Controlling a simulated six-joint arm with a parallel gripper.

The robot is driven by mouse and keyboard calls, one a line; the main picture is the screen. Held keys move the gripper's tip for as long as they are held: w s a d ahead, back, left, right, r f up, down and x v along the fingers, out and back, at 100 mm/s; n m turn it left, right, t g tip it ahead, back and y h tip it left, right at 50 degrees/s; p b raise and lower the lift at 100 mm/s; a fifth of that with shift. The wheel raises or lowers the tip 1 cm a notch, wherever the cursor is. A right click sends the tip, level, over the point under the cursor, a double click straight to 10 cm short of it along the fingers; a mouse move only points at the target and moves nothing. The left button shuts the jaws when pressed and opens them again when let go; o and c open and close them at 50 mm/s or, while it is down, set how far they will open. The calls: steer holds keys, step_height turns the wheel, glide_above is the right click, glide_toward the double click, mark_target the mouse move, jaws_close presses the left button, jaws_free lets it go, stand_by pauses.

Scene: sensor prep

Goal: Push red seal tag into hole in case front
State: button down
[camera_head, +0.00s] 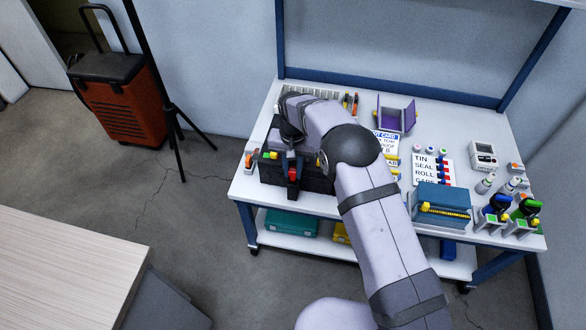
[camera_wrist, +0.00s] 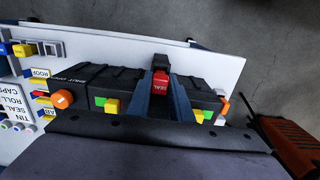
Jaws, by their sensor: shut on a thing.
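The red seal tag (camera_head: 293,174) is at the front of the black case (camera_head: 322,184), with a dark part below it. It also shows in the wrist view (camera_wrist: 160,82), marked with small white lettering. My gripper (camera_wrist: 165,92) has two blue fingers, one on each side of the tag, and is shut on it. The case (camera_wrist: 92,82) spans the middle of the wrist view behind the fingers. The hole in the case front is hidden, and I cannot tell whether the tag touches the case.
The case stands on a white bench (camera_head: 350,211). Green, yellow and orange parts sit along its front. To the right are a label card (camera_head: 432,168), a blue box (camera_head: 441,199) and several bottles. A purple open holder (camera_head: 397,115) stands behind.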

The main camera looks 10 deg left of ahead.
mark_target(293, 176)
steer(key=shift+f+b, duration=0.6)
steer(key=shift+f, duration=0.85)
stand_by(5.5)
steer(key=c, duration=1.5)
jaws_free()
steer(key=shift+f, duration=0.1)
steer(key=shift+o, duration=1.1)
steer(key=shift+r, duration=0.2)
